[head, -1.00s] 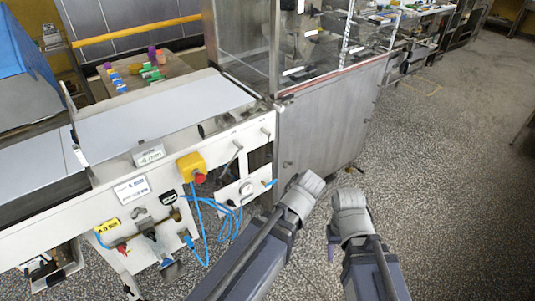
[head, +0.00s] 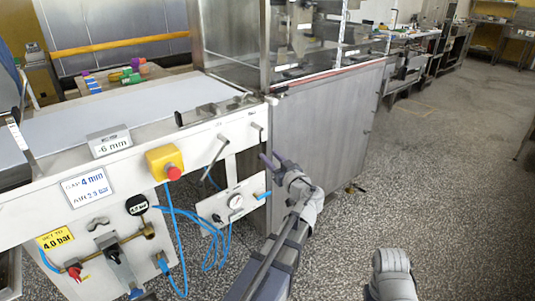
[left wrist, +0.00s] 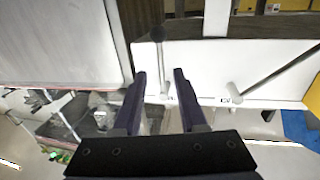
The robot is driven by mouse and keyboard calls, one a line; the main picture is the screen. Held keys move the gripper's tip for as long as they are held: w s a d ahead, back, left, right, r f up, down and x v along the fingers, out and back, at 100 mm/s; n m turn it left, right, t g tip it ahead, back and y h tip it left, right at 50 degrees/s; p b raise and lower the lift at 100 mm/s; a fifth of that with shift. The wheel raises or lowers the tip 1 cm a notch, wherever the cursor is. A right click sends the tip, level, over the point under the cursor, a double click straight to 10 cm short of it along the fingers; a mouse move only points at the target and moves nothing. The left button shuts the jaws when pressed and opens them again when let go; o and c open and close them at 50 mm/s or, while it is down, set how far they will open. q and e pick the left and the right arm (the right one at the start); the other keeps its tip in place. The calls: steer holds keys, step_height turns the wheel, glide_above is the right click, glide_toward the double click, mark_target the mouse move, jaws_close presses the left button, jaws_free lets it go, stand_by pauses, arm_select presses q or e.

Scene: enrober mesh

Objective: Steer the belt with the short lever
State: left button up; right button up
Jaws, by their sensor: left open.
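The short lever (head: 256,128) stands on the white machine's front panel, near the steel cabinet. In the left wrist view the short lever (left wrist: 158,45) shows as a rod with a dark round end, ahead of my fingertips and roughly between them. A longer lever (head: 216,152) sits to its left in the head view; the long lever (left wrist: 272,75) slants at the right of the left wrist view. My left gripper (head: 270,160) is open, its fingers (left wrist: 160,75) empty and pointing at the panel. Contact with the short lever is not visible. The belt (head: 130,112) lies flat behind the panel.
The steel cabinet (head: 325,135) stands right of my left gripper. My right forearm is at lower right, over open floor.

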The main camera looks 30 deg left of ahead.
arm_select(q)
steer(key=shift+x, duration=3.9)
jaws_close()
